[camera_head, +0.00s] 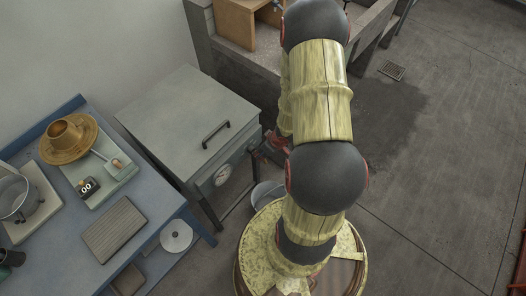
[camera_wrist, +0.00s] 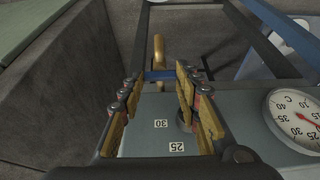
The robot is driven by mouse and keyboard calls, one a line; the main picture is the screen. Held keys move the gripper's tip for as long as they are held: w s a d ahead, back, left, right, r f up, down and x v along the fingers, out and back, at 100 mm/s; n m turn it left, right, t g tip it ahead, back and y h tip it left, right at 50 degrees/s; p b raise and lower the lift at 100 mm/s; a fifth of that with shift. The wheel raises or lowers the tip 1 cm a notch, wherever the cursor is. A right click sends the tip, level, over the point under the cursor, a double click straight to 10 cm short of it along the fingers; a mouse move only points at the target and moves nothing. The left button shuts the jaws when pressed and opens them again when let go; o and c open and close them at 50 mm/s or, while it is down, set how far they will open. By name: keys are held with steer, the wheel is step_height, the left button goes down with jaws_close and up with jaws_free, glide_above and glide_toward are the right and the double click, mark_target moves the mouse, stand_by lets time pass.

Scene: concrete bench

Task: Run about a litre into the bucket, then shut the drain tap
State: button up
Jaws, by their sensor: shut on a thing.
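A grey lidded tank (camera_head: 190,125) on legs stands left of my arm in the head view. In the wrist view, its front panel (camera_wrist: 150,138) carries labels 25 and 30. A brass spout (camera_wrist: 158,48) of the drain tap projects beyond my fingers. My gripper (camera_wrist: 157,76) is shut on the blue tap lever (camera_wrist: 160,75), which lies crosswise between the fingertips. The bucket (camera_head: 264,193) is partly visible below the tank front, mostly hidden by my arm. Its water level and any flow from the spout cannot be made out.
A round dial thermometer (camera_wrist: 297,118) sits close right of my gripper; a concrete block wall (camera_wrist: 60,95) is close on the left. A blue bench (camera_head: 150,205) at left holds a brass-coloured hat-shaped piece (camera_head: 68,139), a small counter (camera_head: 87,187) and a pot (camera_head: 12,196). Floor at right is open.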

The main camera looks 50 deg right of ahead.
steer(key=shift+r+p, duration=0.15)
steer(key=shift+p, duration=0.65)
steer(key=n+p, duration=0.2)
steer(key=p, duration=0.2)
steer(key=shift+d+r+y, duration=0.1)
steer(key=shift+r+y, duration=0.05)
steer(key=shift+y, duration=0.25)
steer(key=n+y+p, duration=0.1)
steer(key=n+p, duration=0.1)
steer(key=p, duration=0.3)
steer(key=shift+d+n+g, duration=0.1)
steer(key=shift+n+g, duration=0.2)
steer(key=shift+g, duration=0.1)
steer(key=n+p, duration=0.2)
steer(key=p, duration=0.1)
steer(key=n+g+y+p, duration=0.1)
steer(key=n+p, duration=0.1)
steer(key=p, duration=0.1)
steer(key=n+p, duration=0.2)
steer(key=p, duration=0.2)
steer(key=shift+w+d+f+y, duration=0.2)
steer(key=shift+w+f+y, duration=0.05)
steer(key=shift+y, duration=0.05)
steer(key=shift+f, duration=0.1)
steer(key=o, duration=1.2)
steer(key=shift+c, duration=0.2)
